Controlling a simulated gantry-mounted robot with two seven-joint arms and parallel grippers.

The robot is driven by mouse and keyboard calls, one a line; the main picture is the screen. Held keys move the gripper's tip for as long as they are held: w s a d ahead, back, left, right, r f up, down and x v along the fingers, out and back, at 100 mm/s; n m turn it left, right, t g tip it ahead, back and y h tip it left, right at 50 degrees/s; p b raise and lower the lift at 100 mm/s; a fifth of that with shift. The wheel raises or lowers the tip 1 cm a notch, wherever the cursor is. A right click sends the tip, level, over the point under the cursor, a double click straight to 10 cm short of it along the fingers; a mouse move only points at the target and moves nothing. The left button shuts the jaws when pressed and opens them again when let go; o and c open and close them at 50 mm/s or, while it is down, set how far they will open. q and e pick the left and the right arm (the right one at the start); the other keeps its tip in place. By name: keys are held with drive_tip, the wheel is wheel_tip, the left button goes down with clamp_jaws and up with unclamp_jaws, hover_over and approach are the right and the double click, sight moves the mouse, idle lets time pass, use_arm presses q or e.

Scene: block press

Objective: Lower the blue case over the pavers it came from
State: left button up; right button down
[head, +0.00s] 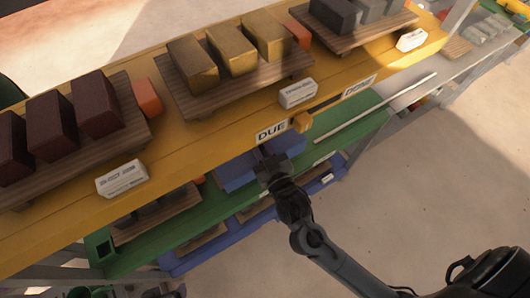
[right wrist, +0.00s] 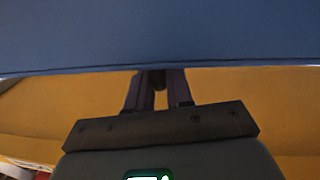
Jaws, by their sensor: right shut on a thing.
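The blue case (head: 238,172) is at the front of the green middle shelf in the head view, partly under the yellow top shelf's edge. My right gripper (head: 271,168) reaches in from the lower right and is shut on the case. In the right wrist view the case (right wrist: 160,35) fills the top, with my gripper fingers (right wrist: 158,88) reaching up to its lower edge. Whether the case is clear of the shelf and what lies under it are hidden. Pavers stand on boards: dark red ones (head: 50,125), gold ones (head: 232,50) and grey ones (head: 335,14). My left gripper is not in view.
The yellow top shelf (head: 200,118) overhangs the green shelf (head: 350,128) and a blue lower shelf (head: 320,190). White label blocks (head: 122,178) and orange blocks (head: 147,97) stand on top. A pale rod (head: 375,107) lies right of the case. The floor in front is clear.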

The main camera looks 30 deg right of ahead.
drive_tip(key=shift+w+b, duration=0.6)
drive_tip(key=shift+w, duration=0.85)
drive_tip(key=shift+w+b, duration=0.85)
drive_tip(key=shift+w, duration=0.8)
wheel_tip(320, 180, down, 3)
drive_tip(key=b, duration=0.3)
drive_tip(key=shift+s+f, duration=0.1)
drive_tip(key=shift+f+b, duration=0.35)
drive_tip(key=shift+f, duration=0.55)
drive_tip(key=c, duration=0.9)
unclamp_jaws()
drive_tip(key=shift+c, duration=0.2)
drive_tip(key=shift+f, duration=0.1)
